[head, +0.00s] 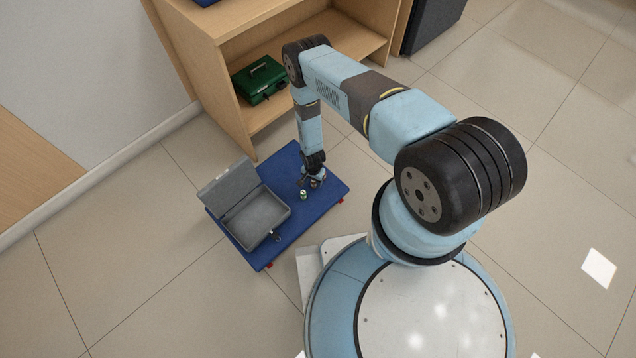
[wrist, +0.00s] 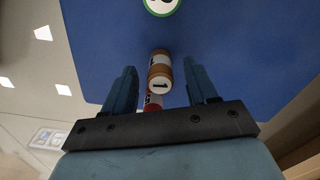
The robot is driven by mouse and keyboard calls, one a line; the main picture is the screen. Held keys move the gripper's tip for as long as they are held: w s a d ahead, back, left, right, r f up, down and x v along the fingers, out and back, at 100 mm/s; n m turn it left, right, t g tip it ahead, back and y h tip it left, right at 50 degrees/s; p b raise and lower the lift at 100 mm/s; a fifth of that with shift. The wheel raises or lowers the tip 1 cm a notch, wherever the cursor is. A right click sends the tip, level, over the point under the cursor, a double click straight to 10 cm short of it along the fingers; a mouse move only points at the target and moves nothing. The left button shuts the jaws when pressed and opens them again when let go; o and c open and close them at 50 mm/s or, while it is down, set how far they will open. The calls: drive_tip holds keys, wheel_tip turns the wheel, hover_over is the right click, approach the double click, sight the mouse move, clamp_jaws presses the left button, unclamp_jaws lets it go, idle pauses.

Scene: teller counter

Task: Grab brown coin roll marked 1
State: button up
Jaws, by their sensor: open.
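The brown coin roll (wrist: 160,78) has a white end marked 1. In the wrist view it shows between the two fingers of my gripper (wrist: 160,68), with a gap on each side. My gripper is open, and in the head view it points down low over the blue platform (head: 325,190). In the head view the brown roll is too small and covered to tell apart.
A green-rimmed roll (wrist: 162,6) stands close by; it also shows in the head view (head: 303,195). An open grey cash box (head: 258,217) with raised lid sits left on the platform. A wooden shelf unit (head: 235,110) holding a green box (head: 258,82) stands behind.

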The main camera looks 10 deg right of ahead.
drive_tip(key=shift+f, duration=1.45)
drive_tip(key=shift+c, duration=0.2)
clamp_jaws()
